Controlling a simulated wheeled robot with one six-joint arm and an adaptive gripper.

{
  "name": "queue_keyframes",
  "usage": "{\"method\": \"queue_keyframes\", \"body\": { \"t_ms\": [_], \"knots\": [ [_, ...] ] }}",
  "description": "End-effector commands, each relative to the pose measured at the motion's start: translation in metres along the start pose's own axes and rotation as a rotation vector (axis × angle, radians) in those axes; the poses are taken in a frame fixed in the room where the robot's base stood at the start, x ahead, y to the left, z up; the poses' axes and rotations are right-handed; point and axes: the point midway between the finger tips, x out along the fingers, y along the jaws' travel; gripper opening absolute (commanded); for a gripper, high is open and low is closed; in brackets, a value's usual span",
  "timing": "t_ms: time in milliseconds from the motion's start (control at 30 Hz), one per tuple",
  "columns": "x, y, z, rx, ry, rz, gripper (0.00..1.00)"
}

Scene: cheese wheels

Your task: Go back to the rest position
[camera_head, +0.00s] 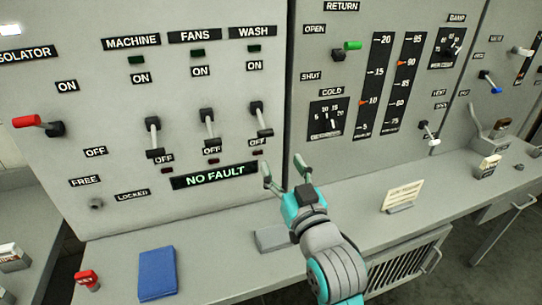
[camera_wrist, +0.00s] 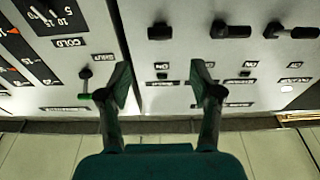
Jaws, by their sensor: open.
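My gripper (camera_head: 284,172) is open and empty in front of the control panel, just right of the "NO FAULT" display (camera_head: 214,176). It is close to the seam between the two panel sections. In the wrist view, both fingers (camera_wrist: 161,92) are spread with nothing between them, and the panel lies beyond, seen upside down. The machine switch (camera_head: 153,137), fans switch (camera_head: 208,127) and wash switch (camera_head: 261,119) all have their levers pointing down, towards OFF. The green-tipped return lever (camera_head: 347,48) sits on the right panel section.
The grey desk (camera_head: 215,262) runs below the panel. On it are a blue folder (camera_head: 156,273), a grey block (camera_head: 274,239) and a small sign card (camera_head: 403,196). A red isolator handle (camera_head: 30,121) juts out at left. A red button (camera_head: 87,280) stands at the front left.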

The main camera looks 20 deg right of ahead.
Motion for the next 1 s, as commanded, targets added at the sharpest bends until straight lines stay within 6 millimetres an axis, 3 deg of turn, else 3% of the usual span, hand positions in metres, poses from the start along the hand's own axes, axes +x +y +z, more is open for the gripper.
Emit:
{"method": "queue_keyframes", "body": {
  "t_ms": [167,367,700,1000],
  "knots": [
    [-0.002,0.0,0.003,0.0,-0.004,0.0,0.65],
    [-0.025,0.0,0.04,0.001,-0.041,0.0,0.65],
    [-0.107,-0.001,0.126,0.002,-0.133,0.001,0.65],
    [-0.194,-0.001,0.18,0.002,-0.215,0.002,0.65]
  ]
}}
